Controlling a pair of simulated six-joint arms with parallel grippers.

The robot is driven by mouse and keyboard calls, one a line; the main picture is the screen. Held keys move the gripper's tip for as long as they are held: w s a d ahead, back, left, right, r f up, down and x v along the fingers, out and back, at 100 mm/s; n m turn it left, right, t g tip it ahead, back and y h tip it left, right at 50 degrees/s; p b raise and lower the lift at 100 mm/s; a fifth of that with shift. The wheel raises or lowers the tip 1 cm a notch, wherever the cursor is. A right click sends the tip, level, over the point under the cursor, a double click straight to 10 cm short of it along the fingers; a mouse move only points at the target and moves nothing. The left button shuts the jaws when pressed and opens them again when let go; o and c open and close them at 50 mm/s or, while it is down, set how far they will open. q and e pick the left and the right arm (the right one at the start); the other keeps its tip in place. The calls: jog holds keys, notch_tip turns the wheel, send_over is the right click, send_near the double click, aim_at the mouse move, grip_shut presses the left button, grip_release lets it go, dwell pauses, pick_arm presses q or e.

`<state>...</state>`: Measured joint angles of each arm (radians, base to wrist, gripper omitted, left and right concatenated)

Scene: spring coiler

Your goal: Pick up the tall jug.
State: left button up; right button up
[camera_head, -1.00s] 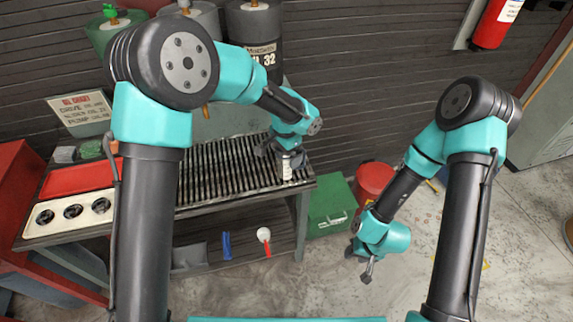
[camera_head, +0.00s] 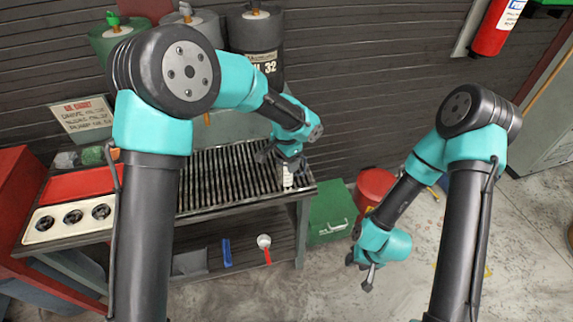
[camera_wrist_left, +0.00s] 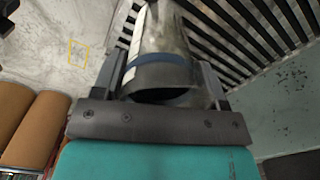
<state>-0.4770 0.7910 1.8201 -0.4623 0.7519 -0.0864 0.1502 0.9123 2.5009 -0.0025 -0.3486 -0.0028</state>
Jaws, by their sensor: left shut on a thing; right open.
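The tall jug (camera_wrist_left: 163,55) is a grey metal vessel with a pale label and a blue band, seen close up in the left wrist view. In the head view the jug (camera_head: 288,176) stands out below my left gripper (camera_head: 287,160), at the right end of the slatted bench top. My left gripper (camera_wrist_left: 165,85) is shut on the jug, with one finger on each side of it. Whether the jug touches the slats is hard to tell. My right gripper (camera_head: 361,274) is open and empty, low over the floor to the right of the bench.
The slatted bench (camera_head: 228,180) carries a red tray (camera_head: 80,183) and a panel with round dials (camera_head: 72,217) at its left. Drums stand behind it. A green box (camera_head: 330,212) and a red bin (camera_head: 374,187) stand right of the bench.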

pick_arm(q)
jog(key=s+r, duration=0.2)
jog(key=s, duration=0.6)
jog(key=s+r, duration=0.3)
jog(key=s, duration=0.5)
jog(key=shift+d, duration=0.1)
dwell(0.4)
jog(key=w+a+r+n, duration=0.5)
jog(key=w+a+r, duration=0.2)
jog(key=a, duration=0.3)
jog(key=w+a+r+n, duration=0.5)
jog(key=w+a+r, duration=0.1)
jog(key=a, duration=0.4)
jog(key=shift+w+a+r+n, duration=0.35)
jog(key=shift+w+r+n, duration=0.05)
jog(key=shift+r, duration=0.1)
